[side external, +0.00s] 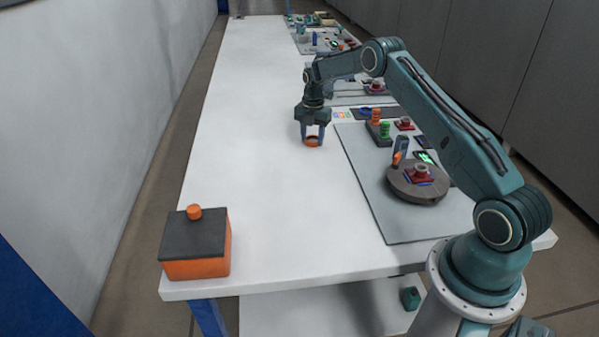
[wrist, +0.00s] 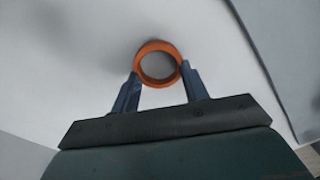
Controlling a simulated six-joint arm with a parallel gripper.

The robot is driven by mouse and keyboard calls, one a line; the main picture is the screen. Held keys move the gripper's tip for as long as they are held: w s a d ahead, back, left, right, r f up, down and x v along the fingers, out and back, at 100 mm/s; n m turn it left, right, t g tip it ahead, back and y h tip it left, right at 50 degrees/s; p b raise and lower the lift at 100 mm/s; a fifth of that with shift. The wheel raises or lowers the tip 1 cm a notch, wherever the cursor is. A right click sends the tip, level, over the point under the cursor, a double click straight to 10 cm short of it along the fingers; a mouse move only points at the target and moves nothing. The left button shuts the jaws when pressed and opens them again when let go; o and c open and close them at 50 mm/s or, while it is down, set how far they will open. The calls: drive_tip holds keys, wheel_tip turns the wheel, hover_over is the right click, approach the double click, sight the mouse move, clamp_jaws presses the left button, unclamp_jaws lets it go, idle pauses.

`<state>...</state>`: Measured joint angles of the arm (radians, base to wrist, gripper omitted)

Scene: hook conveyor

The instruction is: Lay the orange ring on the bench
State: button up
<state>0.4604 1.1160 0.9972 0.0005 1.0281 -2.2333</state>
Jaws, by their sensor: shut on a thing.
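The orange ring (side external: 313,142) is between the fingertips of my gripper (side external: 313,132), low over the white bench (side external: 250,130). In the wrist view the ring (wrist: 157,46) shows as a full circle with the pale bench surface visible through its hole. The two blue fingers of my gripper (wrist: 160,80) press on its left and right sides. The gripper points down. Whether the ring touches the bench or hangs just above it, I cannot tell.
An orange box with a dark lid (side external: 195,245) stands at the bench's near left corner. To the right, a grey mat (side external: 375,205) carries a dark round turntable (side external: 420,190) and orange and green pieces (side external: 380,130). The bench left of the gripper is clear.

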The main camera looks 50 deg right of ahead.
drive_tip(key=shift+f, duration=0.4)
idle(1.9)
drive_tip(key=o, duration=1.4)
drive_tip(key=shift+o, duration=0.2)
drive_tip(key=shift+r, duration=0.1)
drive_tip(key=shift+r, duration=0.15)
wheel_tip(320, 180, up, 7)
idle(0.4)
